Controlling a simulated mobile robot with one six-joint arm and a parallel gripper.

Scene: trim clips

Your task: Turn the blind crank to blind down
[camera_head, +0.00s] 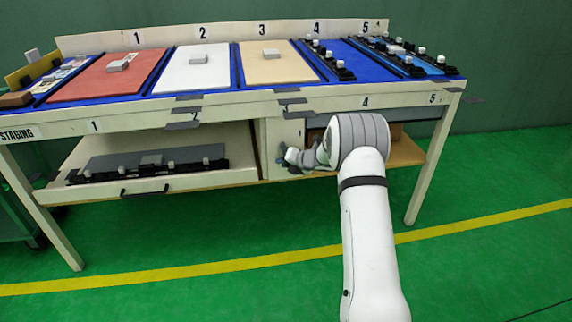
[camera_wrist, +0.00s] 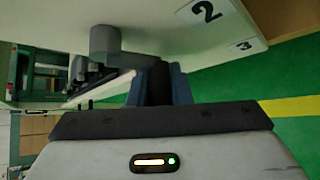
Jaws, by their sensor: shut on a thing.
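The blind crank shows in the wrist view as a grey round hub with a short grey arm (camera_wrist: 105,45) and a dark handle (camera_wrist: 154,80). My gripper (camera_wrist: 160,78) is shut on that handle, with a blue-grey finger on each side of it. In the head view my gripper (camera_head: 290,156) is at the front of the bench, under the front rail and right of the open drawer. My wrist partly covers that spot, and the crank is hard to make out there. I cannot pick out the blind itself in either view.
The bench (camera_head: 225,102) carries red, white and tan panels and blue trays with clips. A pulled-out drawer (camera_head: 190,178) with a black handle holds a dark strip, left of my gripper. A lower shelf (camera_head: 405,150) lies behind my arm. The green floor in front is clear.

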